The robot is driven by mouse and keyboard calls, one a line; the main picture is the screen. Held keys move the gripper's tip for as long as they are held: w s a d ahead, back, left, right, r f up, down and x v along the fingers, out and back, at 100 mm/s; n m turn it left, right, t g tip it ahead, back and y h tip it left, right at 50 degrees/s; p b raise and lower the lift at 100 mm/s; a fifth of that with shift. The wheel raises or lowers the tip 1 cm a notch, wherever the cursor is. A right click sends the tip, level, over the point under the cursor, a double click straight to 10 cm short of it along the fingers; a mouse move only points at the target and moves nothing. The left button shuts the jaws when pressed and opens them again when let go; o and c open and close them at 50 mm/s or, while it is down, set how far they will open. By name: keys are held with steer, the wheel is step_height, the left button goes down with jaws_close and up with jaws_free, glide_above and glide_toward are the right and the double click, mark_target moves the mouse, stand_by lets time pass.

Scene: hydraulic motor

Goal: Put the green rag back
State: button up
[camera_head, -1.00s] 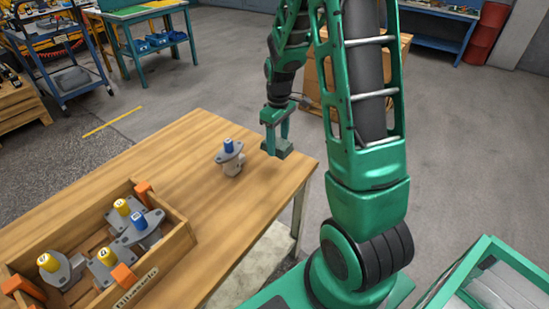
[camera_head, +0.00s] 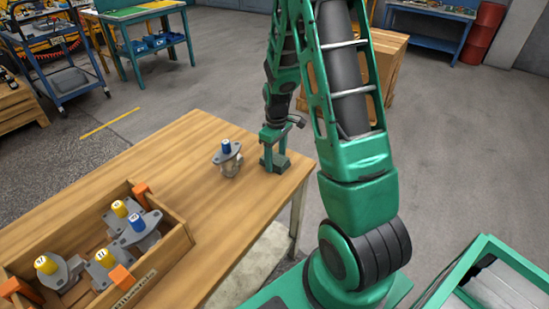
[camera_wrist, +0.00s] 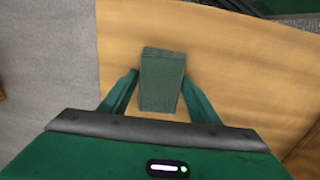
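The green rag (camera_wrist: 162,82) is a dark green folded block between the fingers of my gripper (camera_wrist: 162,88) in the wrist view. The fingertips lie against its two sides, and my gripper looks shut on it. In the head view my gripper (camera_head: 274,160) points down over the far right end of the wooden table (camera_head: 190,185), with the rag (camera_head: 279,164) low at its fingertips. It is at or just above the tabletop; I cannot tell whether it touches.
A grey motor part with a blue cap (camera_head: 227,157) stands just left of my gripper. A wooden crate (camera_head: 175,245) with several capped parts and orange blocks sits at the near left. The table's right edge is close to the rag.

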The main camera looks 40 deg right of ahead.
mark_target(276, 158)
steer(key=shift+o, duration=0.9)
step_height(276, 158, up, 11)
steer(key=s+a+r+m, duration=0.1)
steer(key=s+r+m, duration=0.2)
steer(key=s, duration=0.6)
steer(key=s+r+m, duration=0.4)
steer(key=s, duration=0.6)
steer(key=s+a+r+m, duration=0.1)
steer(key=s+r+m, duration=0.2)
steer(key=s, duration=0.6)
steer(key=shift+s+a+r, duration=0.15)
steer(key=shift+a+r, duration=0.2)
